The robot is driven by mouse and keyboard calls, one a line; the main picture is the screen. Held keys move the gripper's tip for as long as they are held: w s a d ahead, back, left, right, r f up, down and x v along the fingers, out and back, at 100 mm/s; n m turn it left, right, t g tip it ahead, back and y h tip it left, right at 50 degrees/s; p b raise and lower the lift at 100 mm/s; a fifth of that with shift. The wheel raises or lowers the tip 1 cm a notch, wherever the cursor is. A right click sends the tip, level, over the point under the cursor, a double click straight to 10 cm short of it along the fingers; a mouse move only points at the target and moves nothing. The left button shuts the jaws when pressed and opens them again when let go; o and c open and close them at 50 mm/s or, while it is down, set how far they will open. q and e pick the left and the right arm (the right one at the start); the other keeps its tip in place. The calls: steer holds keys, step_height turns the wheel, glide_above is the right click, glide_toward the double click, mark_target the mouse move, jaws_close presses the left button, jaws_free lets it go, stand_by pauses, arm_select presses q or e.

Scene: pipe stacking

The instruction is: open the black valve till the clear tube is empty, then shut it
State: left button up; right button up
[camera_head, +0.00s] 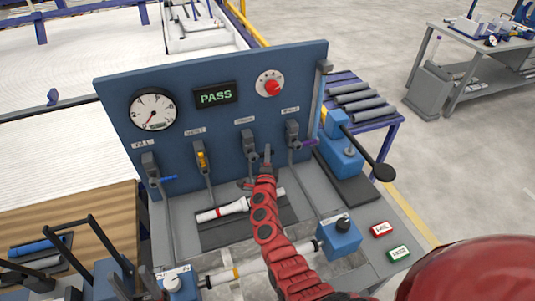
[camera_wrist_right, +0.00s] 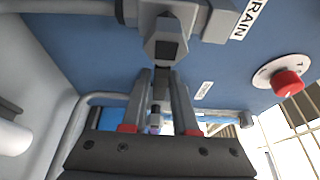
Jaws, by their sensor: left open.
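The black valve (camera_head: 248,140), third on the blue panel, also shows at the top of the right wrist view (camera_wrist_right: 166,42), beside the DRAIN label. My right gripper (camera_head: 267,168) is at its short dark lever. In the right wrist view its two fingers (camera_wrist_right: 161,95) lie close on both sides of the lever, seemingly touching it. A pale tube (camera_head: 250,267), probably the clear tube, lies between two blue end blocks at the front, partly behind my red arm. Its water level cannot be made out. My left gripper is not seen.
The panel (camera_head: 120,95) carries a round gauge (camera_head: 153,112), a PASS display (camera_head: 216,95) and a red knob (camera_head: 271,87). Blue-, yellow- and purple-handled valves flank the black one. A white pipe (camera_head: 225,210) lies below.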

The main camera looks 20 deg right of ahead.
jaws_close()
stand_by(1.1)
